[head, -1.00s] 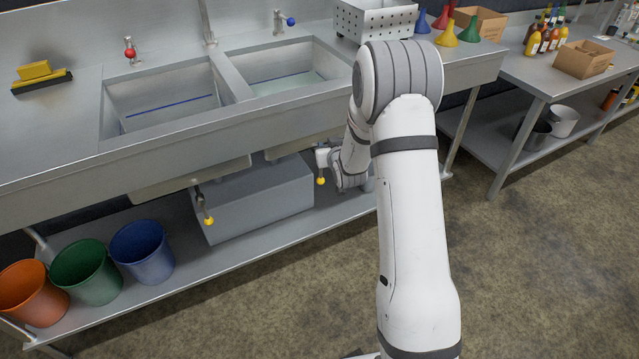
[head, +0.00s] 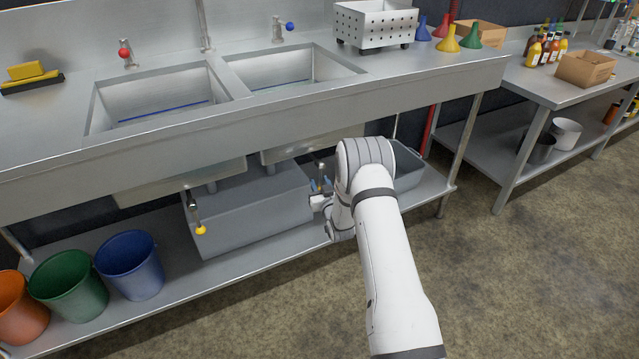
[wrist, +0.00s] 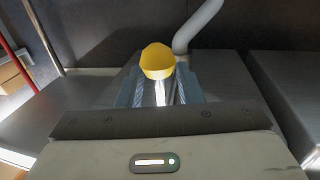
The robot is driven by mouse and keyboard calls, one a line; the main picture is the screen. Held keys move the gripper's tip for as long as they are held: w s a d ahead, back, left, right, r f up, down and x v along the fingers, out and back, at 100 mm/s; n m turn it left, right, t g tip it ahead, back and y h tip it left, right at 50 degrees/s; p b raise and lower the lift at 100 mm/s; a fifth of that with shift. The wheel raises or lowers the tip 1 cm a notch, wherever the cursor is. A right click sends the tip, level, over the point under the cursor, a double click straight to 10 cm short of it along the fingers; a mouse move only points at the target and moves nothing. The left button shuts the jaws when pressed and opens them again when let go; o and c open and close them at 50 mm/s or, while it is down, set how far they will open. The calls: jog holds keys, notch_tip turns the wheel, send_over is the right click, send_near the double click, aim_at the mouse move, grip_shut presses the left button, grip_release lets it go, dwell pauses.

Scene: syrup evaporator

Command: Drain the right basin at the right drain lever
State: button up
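The right basin (head: 275,70) is sunk into the steel sink counter, with a blue-knobbed tap behind it. Shallow liquid seems to lie at its bottom. The right drain lever (head: 321,170) hangs below it, its lower part largely hidden by my gripper (head: 320,188). In the wrist view, the lever's yellow knob (wrist: 158,60) stands ahead, in line with the gap between my fingers (wrist: 160,92). A thin bright shaft runs between the fingers, with gaps showing on both sides. My gripper looks open around the lever. Contact cannot be told.
The left drain lever (head: 197,215) hangs under the left basin (head: 160,95). A grey box (head: 250,205) sits on the lower shelf close to my gripper. Orange, green and blue buckets (head: 130,265) stand at the left. A grey tub (head: 405,165) is behind my arm.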

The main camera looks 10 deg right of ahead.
jog(key=shift+w+a, duration=0.1)
jog(key=shift+w, duration=0.8)
jog(key=shift+c, duration=0.5)
grip_shut()
